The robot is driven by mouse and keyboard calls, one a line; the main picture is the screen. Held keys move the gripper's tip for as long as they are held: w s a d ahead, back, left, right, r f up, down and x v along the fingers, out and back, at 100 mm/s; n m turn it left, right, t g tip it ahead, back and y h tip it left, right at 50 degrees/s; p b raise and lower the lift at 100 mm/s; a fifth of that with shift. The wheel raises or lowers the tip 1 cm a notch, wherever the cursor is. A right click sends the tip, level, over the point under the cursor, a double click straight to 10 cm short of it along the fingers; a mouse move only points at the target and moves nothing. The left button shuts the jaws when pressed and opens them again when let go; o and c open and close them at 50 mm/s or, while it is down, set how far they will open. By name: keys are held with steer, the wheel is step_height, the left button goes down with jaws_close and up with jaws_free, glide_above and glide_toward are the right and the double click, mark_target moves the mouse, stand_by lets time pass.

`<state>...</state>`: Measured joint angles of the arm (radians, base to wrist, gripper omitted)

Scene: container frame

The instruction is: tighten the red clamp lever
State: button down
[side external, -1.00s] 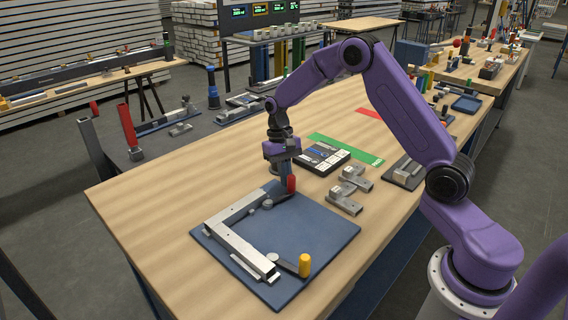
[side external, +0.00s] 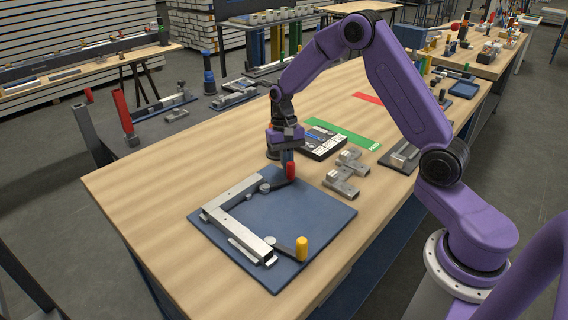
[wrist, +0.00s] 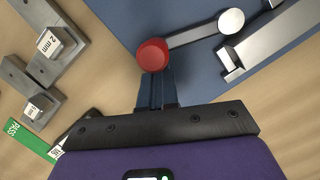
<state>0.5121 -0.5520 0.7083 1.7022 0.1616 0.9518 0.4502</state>
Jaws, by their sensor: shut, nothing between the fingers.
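The red clamp lever (side external: 290,171) has an upright red handle and a dark arm running left to a round pivot at the back of the blue base plate (side external: 318,221). The wrist view shows the red knob (wrist: 153,54) from above, its arm and the silver pivot (wrist: 231,21). My gripper (side external: 287,158) is shut and empty. Its fingertips (wrist: 157,98) are right beside the red knob, on the side facing my wrist; I cannot tell whether they touch it. A grey L-shaped metal frame (side external: 235,229) lies on the plate. A yellow-handled lever (side external: 301,248) is at its front corner.
Grey metal gauge blocks (side external: 343,180), one marked 2 mm (wrist: 48,42), lie right of the plate. Behind them are a black case (side external: 322,142) and green (side external: 345,134) and red (side external: 368,98) strips. The table's left front is bare.

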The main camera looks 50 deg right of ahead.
mark_target(294, 202)
steer(key=s+m, duration=0.2)
steer(key=m, duration=0.1)
steer(key=shift+s+a+m+t+y, duration=0.25)
steer(key=shift+s+m+t+y, duration=0.05)
steer(key=shift+s, duration=0.1)
steer(key=s+m, duration=0.1)
steer(key=s+a+m, duration=0.1)
steer(key=m, duration=0.1)
steer(key=shift+s+a+m+t+y, duration=0.1)
steer(key=shift+s+m+t+y, duration=0.15)
steer(key=shift+m+t+y, duration=0.05)
steer(key=s+a+m, duration=0.1)
steer(key=m, duration=0.1)
steer(key=shift+s+a+m+t, duration=0.2)
steer(key=shift+m+t, duration=0.1)
steer(key=a+m, duration=0.1)
steer(key=s+m, duration=0.1)
steer(key=m, duration=0.1)
steer(key=shift+a+t, duration=0.35)
steer(key=shift+t, duration=0.05)
steer(key=shift+s+a, duration=0.25)
steer(key=shift+a, duration=0.3)
